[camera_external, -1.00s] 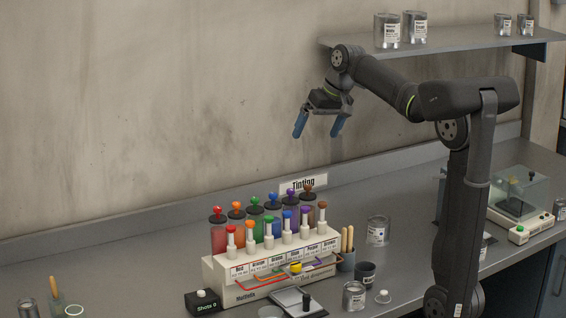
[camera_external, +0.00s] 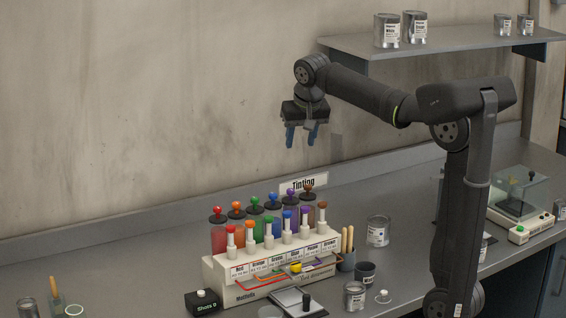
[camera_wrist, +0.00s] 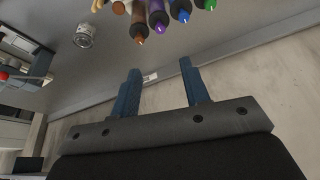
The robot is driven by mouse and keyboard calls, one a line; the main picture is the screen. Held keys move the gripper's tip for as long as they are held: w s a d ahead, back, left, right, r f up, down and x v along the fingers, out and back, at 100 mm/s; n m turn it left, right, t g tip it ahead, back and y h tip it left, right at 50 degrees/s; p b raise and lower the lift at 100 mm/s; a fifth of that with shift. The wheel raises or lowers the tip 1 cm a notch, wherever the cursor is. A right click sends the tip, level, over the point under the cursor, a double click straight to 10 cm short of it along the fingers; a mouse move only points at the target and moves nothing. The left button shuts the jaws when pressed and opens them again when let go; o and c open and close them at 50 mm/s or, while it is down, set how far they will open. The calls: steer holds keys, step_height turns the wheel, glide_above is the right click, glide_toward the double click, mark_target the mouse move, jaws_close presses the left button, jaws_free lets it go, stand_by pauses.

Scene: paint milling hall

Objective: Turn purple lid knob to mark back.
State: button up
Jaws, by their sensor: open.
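The purple lid knob (camera_external: 291,191) tops the purple canister in the back row of the tinting rack (camera_external: 243,291). The purple canister (camera_wrist: 159,15) shows at the top edge of the wrist view, between brown and blue ones. Any mark on the lid is too small to make out. A separate purple-topped pump (camera_external: 305,211) stands in the front row. My gripper (camera_external: 300,138) hangs in the air well above the back row, fingers pointing down, open and empty. In the wrist view its two blue fingers (camera_wrist: 159,80) stand apart with nothing between them.
Brown (camera_external: 308,188) and blue (camera_external: 272,197) lid knobs stand close on either side of the purple one. The Tinting sign (camera_external: 303,183) is behind the rack. A wall shelf (camera_external: 450,46) with cans is at upper right. The bench left of the rack is mostly clear.

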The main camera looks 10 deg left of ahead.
glide_toward(291, 190)
steer(key=x, duration=0.9)
steer(key=shift+r, duration=0.1)
jaws_close()
